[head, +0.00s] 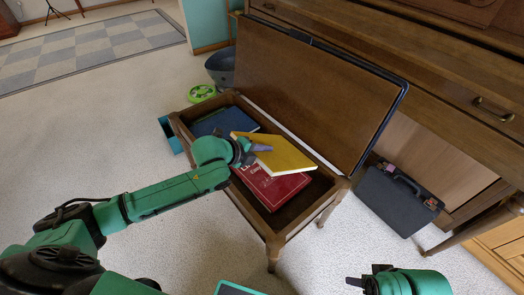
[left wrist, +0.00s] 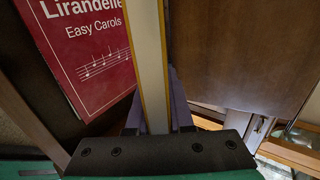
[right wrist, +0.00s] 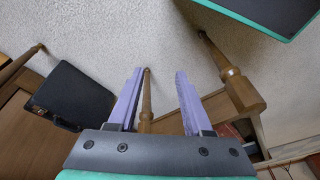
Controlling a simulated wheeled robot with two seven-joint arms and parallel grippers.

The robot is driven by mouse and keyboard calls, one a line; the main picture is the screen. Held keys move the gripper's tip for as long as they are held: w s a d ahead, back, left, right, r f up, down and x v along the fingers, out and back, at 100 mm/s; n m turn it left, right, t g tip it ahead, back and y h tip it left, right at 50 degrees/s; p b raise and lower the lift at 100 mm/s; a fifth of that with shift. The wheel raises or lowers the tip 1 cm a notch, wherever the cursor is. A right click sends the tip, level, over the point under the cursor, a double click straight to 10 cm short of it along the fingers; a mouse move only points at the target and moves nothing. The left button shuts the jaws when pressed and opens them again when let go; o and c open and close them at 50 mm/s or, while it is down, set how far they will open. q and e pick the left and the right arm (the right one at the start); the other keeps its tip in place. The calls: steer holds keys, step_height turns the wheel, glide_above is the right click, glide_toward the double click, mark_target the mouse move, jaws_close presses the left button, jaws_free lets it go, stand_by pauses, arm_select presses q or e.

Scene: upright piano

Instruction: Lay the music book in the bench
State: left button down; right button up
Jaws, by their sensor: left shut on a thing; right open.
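The yellow music book (head: 283,156) is in my left gripper (head: 262,147), tilted above the open bench (head: 231,199). In the left wrist view the book (left wrist: 150,60) shows edge-on between the fingers (left wrist: 158,110), which are shut on it. The bench lid (head: 310,90) stands raised at the back. Inside the bench lie a red book (head: 270,187) and a blue book (head: 222,122). The red book (left wrist: 85,40) reads "Easy Carols" in the left wrist view. My right gripper (head: 362,283) is open and empty, low in front of the bench; its fingers (right wrist: 158,100) are apart.
A black case (head: 398,200) stands right of the bench by the piano (head: 430,60). A green round object (head: 201,93) and a dark tub (head: 220,68) are behind the bench's left end. A teal-edged panel (head: 235,289) shows at the bottom.

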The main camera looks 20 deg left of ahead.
arm_select(q)
steer(key=f, duration=0.1)
steer(key=f+b, duration=0.1)
steer(key=f, duration=0.1)
steer(key=shift+w+d+f+b, duration=0.25)
steer(key=shift+w+b, duration=0.1)
arm_select(e)
steer(key=w+a+f+t+y, duration=0.1)
steer(key=w+a+f+t, duration=0.1)
steer(key=w+a+f, duration=0.1)
steer(key=shift+w+a+f+t+y, duration=0.25)
steer(key=shift+a+f+y, duration=0.2)
steer(key=shift+a, duration=0.45)
arm_select(q)
steer(key=c, duration=0.7)
jaws_free()
arm_select(e)
steer(key=s+d+r+g+h+p, duration=0.2)
steer(key=s+d+r+g+p, duration=0.15)
steer(key=d, duration=0.25)
arm_select(q)
steer(key=p+v, duration=0.2)
steer(key=v, duration=1.2)
steer(key=shift+s+a+r, duration=0.1)
steer(key=shift+a+r, duration=0.05)
steer(key=shift+r, duration=0.1)
arm_select(e)
step_height(320, 180, down, 7)
steer(key=shift+d, duration=0.25)
